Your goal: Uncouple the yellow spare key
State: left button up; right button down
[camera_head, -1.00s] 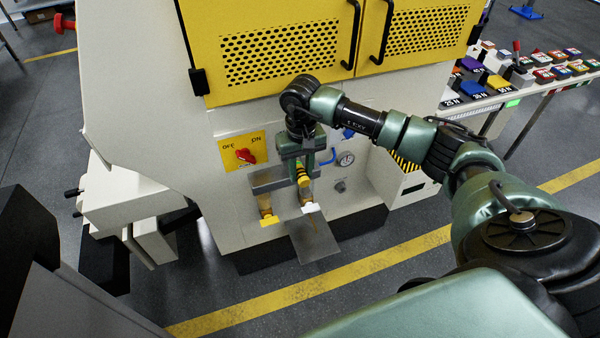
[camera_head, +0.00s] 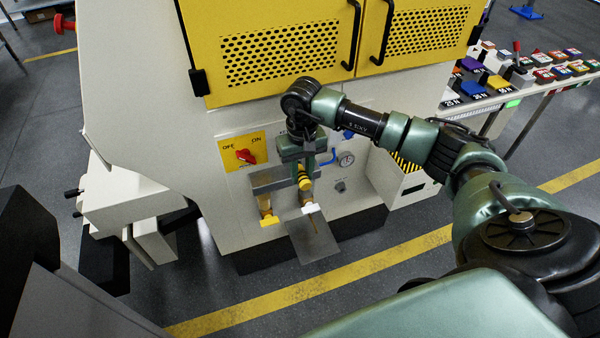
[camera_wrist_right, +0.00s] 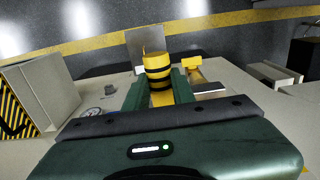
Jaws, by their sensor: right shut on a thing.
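My right gripper (camera_head: 304,172) points down in front of the machine panel and is shut on a yellow-and-black banded piece (camera_head: 304,183). In the right wrist view the banded piece (camera_wrist_right: 158,72) stands between the two green fingers. Just below it in the head view is a white tag (camera_head: 309,208), with a thin brownish rod beyond it. To its left a brass-coloured piece with a yellow tag (camera_head: 269,221) sits at the grey bracket (camera_head: 268,183); it also shows in the right wrist view (camera_wrist_right: 193,64). Which piece is the spare key I cannot tell. My left gripper is not in view.
A red OFF/ON switch (camera_head: 245,157) on a yellow plate is left of the gripper. A gauge (camera_head: 346,159) and blue handle are close on its right. A grey plate (camera_head: 314,242) juts out below. A table with coloured blocks (camera_head: 497,83) stands at right.

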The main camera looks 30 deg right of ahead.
aim_at(308, 185)
jog(key=shift+s+a+r+p, duration=0.1)
jog(key=shift+s+a+p, duration=0.15)
jog(key=shift+s, duration=0.8)
jog(key=shift+s+a+p, duration=0.15)
jog(key=shift+s+a, duration=0.1)
jog(key=shift+s, duration=0.8)
jog(key=shift+s, duration=0.1)
